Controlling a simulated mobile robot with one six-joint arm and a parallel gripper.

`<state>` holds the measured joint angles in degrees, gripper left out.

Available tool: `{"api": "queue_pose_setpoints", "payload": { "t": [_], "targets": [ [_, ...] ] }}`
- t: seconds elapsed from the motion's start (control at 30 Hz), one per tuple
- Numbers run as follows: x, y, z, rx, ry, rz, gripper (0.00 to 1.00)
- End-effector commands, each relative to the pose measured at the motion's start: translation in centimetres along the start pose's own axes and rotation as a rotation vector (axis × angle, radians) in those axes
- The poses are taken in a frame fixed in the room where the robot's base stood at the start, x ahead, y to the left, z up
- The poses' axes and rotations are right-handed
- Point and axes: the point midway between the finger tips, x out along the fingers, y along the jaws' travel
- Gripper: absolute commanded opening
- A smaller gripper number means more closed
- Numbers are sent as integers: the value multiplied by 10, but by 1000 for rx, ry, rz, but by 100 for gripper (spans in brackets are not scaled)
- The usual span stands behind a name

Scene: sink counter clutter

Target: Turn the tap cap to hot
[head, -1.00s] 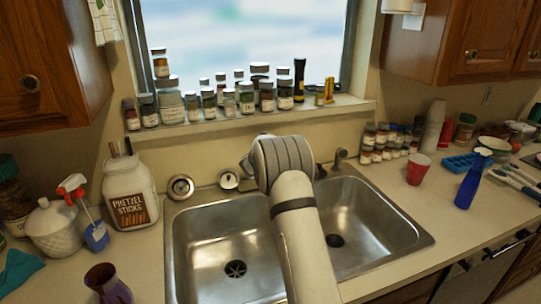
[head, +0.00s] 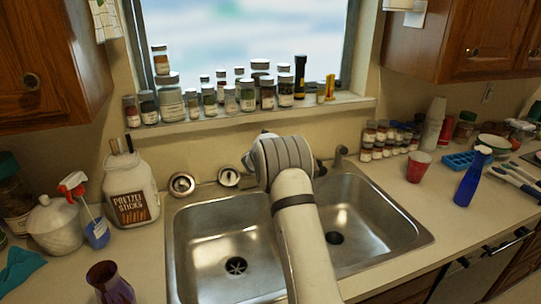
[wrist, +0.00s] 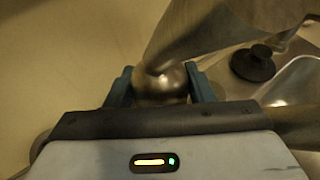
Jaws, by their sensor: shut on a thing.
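The tap cap (wrist: 160,86) is a rounded metal knob, seen in the wrist view at the base of a metal spout (wrist: 205,30). My gripper (wrist: 160,80) has its two dark blue fingers on either side of the cap and is shut on it. In the head view my arm hides the tap and the gripper. No hot or cold marking on the cap can be made out.
The double sink (head: 222,222) lies below my arm. Two round metal fittings (head: 181,185) sit on its back rim at left. Jars crowd the window sill (head: 200,127). A pretzel jar (head: 130,190) stands left; a red cup (head: 418,167) and blue spray bottle (head: 472,180) stand right.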

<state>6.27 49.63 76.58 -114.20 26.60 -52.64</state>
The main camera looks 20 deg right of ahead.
Motion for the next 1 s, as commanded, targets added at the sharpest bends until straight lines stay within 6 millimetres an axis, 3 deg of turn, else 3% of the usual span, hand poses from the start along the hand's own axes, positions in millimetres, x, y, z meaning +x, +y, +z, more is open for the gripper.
{"api": "queue_pose_setpoints", "payload": {
  "t": [1.0],
  "targets": [
    [-2,4,-5,195,5,-479,26]
  ]
}}
